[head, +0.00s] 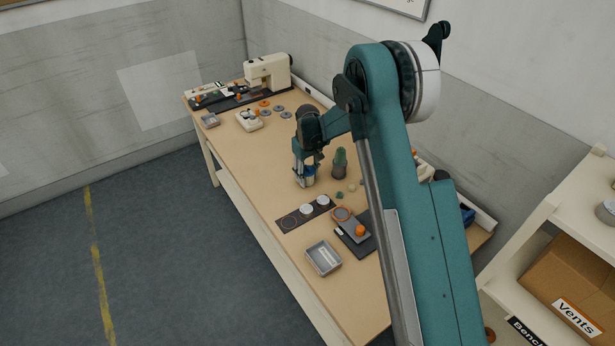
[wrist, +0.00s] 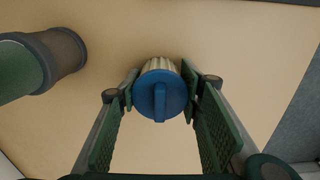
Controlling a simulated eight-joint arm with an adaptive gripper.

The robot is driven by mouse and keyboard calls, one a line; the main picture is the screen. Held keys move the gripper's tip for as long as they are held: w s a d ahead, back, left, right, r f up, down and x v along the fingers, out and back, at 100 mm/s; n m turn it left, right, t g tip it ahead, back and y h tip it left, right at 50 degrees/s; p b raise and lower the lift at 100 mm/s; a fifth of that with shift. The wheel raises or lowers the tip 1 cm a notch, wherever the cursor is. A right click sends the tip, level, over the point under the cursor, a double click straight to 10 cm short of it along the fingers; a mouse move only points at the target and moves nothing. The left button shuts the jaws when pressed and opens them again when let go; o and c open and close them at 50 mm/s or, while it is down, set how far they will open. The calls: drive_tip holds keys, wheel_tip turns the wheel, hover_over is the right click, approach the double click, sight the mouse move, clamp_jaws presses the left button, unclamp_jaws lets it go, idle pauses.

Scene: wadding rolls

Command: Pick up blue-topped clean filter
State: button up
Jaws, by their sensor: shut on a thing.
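The blue-topped filter (wrist: 160,94) is between the two fingertips of my gripper (wrist: 160,88) in the wrist view. It has a round blue cap with a raised bar across it and a pale pleated body behind. My gripper is shut on it, one finger pad on each side. In the head view my gripper (head: 306,178) points down over the middle of the wooden table (head: 240,155). The filter shows there only as a small pale and blue patch between the fingers. Whether its base touches the table is unclear.
A dark green-topped cylinder (head: 339,163) stands close right of my gripper, and at left in the wrist view (wrist: 45,62). A dark strip with white discs (head: 306,209) and a grey tray (head: 323,258) lie nearer. A sewing machine (head: 268,72) stands at the far end.

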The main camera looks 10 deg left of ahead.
drive_tip(key=shift+r, duration=5)
drive_tip(key=shift+s, duration=0.1)
